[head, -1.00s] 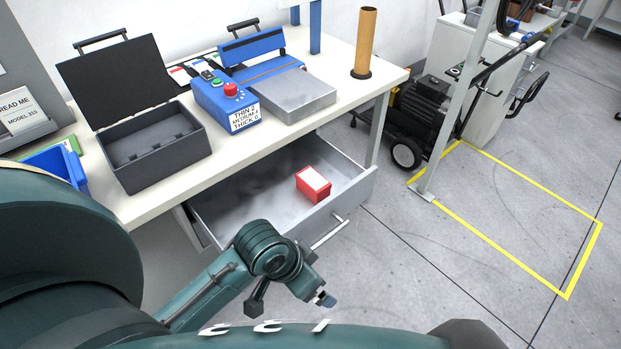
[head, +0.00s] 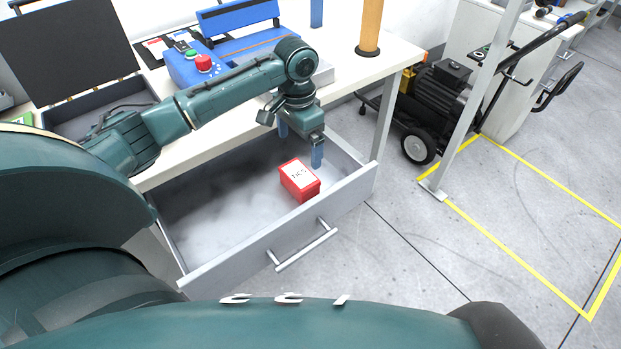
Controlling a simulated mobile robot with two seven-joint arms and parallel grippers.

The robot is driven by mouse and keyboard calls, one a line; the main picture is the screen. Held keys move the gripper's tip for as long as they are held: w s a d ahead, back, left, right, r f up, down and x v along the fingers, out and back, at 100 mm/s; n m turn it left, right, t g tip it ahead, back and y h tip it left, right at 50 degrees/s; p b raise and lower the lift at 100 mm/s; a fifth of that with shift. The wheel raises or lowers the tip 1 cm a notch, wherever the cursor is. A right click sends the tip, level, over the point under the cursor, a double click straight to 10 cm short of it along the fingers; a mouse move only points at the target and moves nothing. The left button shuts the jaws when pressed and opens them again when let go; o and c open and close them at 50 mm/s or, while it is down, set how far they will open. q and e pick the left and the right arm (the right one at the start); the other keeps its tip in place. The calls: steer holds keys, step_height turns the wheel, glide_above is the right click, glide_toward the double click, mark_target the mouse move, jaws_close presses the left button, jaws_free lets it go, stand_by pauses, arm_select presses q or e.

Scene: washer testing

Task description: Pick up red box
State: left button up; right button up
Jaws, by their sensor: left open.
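The red box (head: 300,180), with a white label on top, lies in the open grey drawer (head: 200,222) toward its right end. My left gripper (head: 300,148) is open and points down over the back of the drawer. Its two blue fingers are apart, and nothing is between them. The fingertips are behind and above the box; one finger appears just behind the box's upper right edge, and I cannot tell whether it touches. My right gripper is out of view.
The drawer's front panel and handle (head: 305,245) stick out toward me. The table (head: 400,58) is above the drawer, holding an open black case (head: 72,45), a blue control box (head: 186,68) and a brown cylinder (head: 370,25). A grey post (head: 470,100) stands at right.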

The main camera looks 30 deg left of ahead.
mark_target(299, 174)
arm_select(q)
steer(key=shift+w+f, duration=0.25)
steer(key=shift+f, duration=0.3)
steer(key=f+b, duration=0.1)
steer(key=f, duration=0.6)
steer(key=shift+s, duration=0.2)
steer(key=f+b, duration=0.1)
steer(key=f, duration=0.4)
steer(key=shift+a+f, duration=0.15)
steer(key=shift+a, duration=0.05)
steer(key=shift+c, duration=0.4)
steer(key=c, duration=0.7)
